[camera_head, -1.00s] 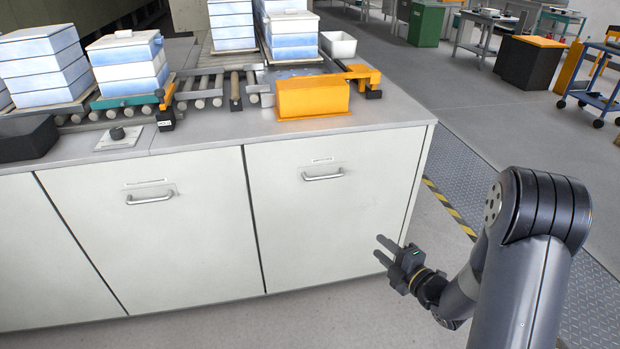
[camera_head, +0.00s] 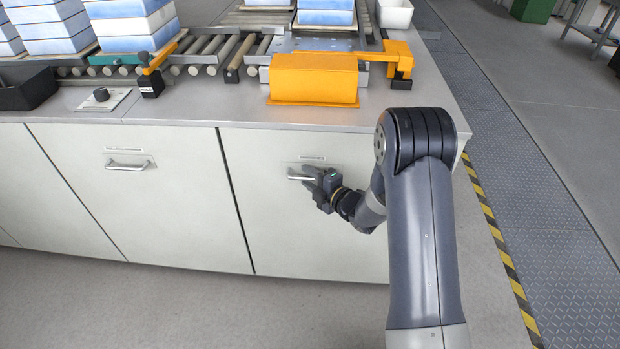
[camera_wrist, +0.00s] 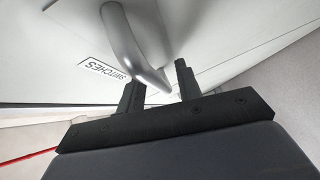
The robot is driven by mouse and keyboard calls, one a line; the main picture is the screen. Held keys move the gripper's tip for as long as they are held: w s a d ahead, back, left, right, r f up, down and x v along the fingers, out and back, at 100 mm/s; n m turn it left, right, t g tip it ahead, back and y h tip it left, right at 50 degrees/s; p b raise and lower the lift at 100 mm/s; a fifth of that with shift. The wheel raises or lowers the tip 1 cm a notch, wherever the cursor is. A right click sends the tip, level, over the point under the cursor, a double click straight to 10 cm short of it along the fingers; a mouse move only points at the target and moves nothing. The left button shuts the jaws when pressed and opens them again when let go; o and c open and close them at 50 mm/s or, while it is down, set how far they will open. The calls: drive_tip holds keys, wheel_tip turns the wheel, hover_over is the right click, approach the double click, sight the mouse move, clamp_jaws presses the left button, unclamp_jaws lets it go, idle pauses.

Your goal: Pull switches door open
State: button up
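The switches door (camera_head: 280,235) is the right white cabinet front, and it is closed. Its metal bar handle (camera_head: 297,176) is near the top, partly hidden by my gripper (camera_head: 312,178). In the wrist view, the label "SWITCHES" (camera_wrist: 104,70) is on the door beside the curved handle (camera_wrist: 123,40). My gripper (camera_wrist: 158,76) is open there, with one finger on each side of the handle's lower end. A gap shows between the fingers and the bar, and I cannot tell whether either touches it.
A second door with its own handle (camera_head: 128,165) is to the left. Above are the grey counter (camera_head: 200,110), an orange box (camera_head: 314,80) and rollers with blue-white blocks (camera_head: 134,28). Floor in front is clear. A yellow-black stripe (camera_head: 500,245) runs along the right.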

clamp_jaws()
drive_tip(key=shift+s, duration=0.1)
idle(0.5)
